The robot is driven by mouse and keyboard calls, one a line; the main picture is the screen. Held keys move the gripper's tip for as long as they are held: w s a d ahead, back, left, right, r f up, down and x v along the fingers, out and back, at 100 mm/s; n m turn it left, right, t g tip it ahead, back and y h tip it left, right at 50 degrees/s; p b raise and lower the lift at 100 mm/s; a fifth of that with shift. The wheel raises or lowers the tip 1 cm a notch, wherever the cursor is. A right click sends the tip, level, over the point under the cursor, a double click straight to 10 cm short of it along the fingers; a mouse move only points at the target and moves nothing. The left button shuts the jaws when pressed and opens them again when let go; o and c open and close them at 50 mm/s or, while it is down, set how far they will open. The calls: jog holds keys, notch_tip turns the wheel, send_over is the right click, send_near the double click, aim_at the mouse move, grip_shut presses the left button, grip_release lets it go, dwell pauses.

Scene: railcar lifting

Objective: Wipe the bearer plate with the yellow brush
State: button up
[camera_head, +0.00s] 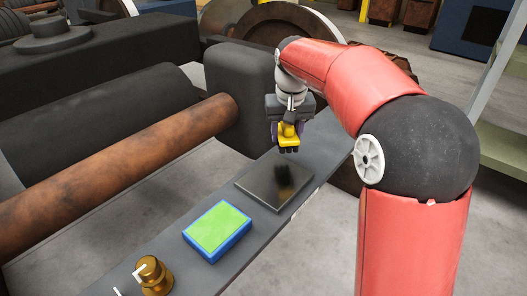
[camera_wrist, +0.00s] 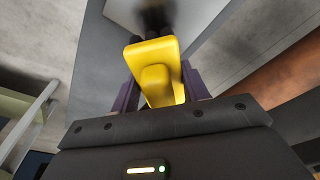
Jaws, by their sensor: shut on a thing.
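My gripper (camera_head: 288,132) is shut on the yellow brush (camera_head: 287,141) and holds it above the far end of the bearer plate. In the wrist view the yellow brush (camera_wrist: 154,72) sits between the purple fingers of my gripper (camera_wrist: 158,88), its dark bristles pointing away from me. The bearer plate (camera_head: 262,192) is a dark, shiny square plate on a long grey beam. A dark smudge shows on its far right part. The bristles look apart from the plate. In the wrist view the plate is partly hidden behind the brush.
A blue box with a green top (camera_head: 217,231) lies on the grey beam (camera_head: 312,157), nearer than the plate. A brass knob-like part (camera_head: 153,274) stands at the beam's near end. A rusty axle (camera_head: 130,173) and dark housing (camera_head: 240,97) lie to the left.

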jog(key=shift+r, duration=1.1)
